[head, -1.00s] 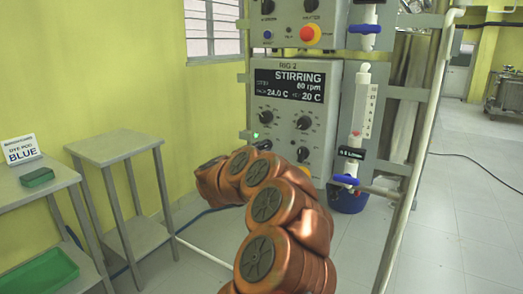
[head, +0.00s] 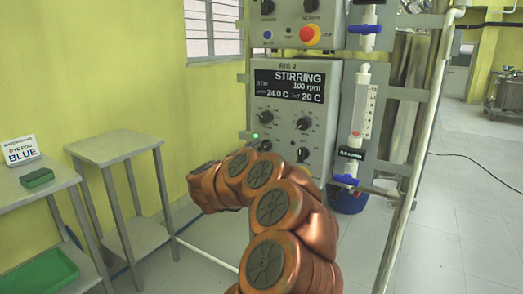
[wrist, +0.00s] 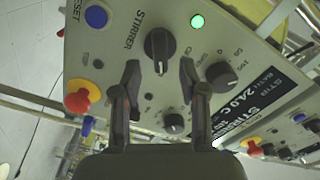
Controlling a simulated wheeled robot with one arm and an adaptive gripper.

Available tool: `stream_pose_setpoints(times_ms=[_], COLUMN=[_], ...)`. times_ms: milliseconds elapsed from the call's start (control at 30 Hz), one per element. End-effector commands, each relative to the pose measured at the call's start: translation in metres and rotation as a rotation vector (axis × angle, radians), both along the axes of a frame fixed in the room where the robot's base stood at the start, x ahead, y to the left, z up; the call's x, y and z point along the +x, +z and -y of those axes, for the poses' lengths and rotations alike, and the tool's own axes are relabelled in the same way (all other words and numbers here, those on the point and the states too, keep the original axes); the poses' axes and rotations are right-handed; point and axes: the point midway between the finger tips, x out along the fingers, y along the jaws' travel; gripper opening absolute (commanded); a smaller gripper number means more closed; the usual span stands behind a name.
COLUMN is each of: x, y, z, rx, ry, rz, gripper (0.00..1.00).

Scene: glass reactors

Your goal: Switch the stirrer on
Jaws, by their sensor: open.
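The stirrer knob (wrist: 159,45) is black with a pale pointer line, under the STIRRER label in the wrist view. My gripper (wrist: 160,72) is open and empty; its two fingertips stand apart, one on each side below the knob, and no contact shows. A green lamp (wrist: 197,21) is lit beside the knob. In the head view the RIG 2 display (head: 290,85) reads STIRRING, 100 rpm, 24.0 C, set 20 C. The lit lamp also shows there (head: 256,136). My gripper is hidden behind my copper-coloured arm in that view.
A blue RESET button (wrist: 96,17) and a red-and-yellow stop button (wrist: 80,98) sit near the knob. A dosing column (head: 360,115) with a blue tap stands right of the panel.

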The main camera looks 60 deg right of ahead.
Motion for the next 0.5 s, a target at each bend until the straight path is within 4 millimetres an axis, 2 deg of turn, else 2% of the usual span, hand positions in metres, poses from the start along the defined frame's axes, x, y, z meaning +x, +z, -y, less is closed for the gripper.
stream_pose_setpoints(times_ms=[100, 300, 500], x=[0.001, -0.001, -0.004], y=[0.001, 0.000, 0.001], z=[-0.025, -0.061, -0.084], rx=[0.002, 0.002, 0.000], ry=[0.009, 0.005, 0.001], rz=[0.002, 0.001, 0.003], gripper=[0.43, 0.43, 0.43])
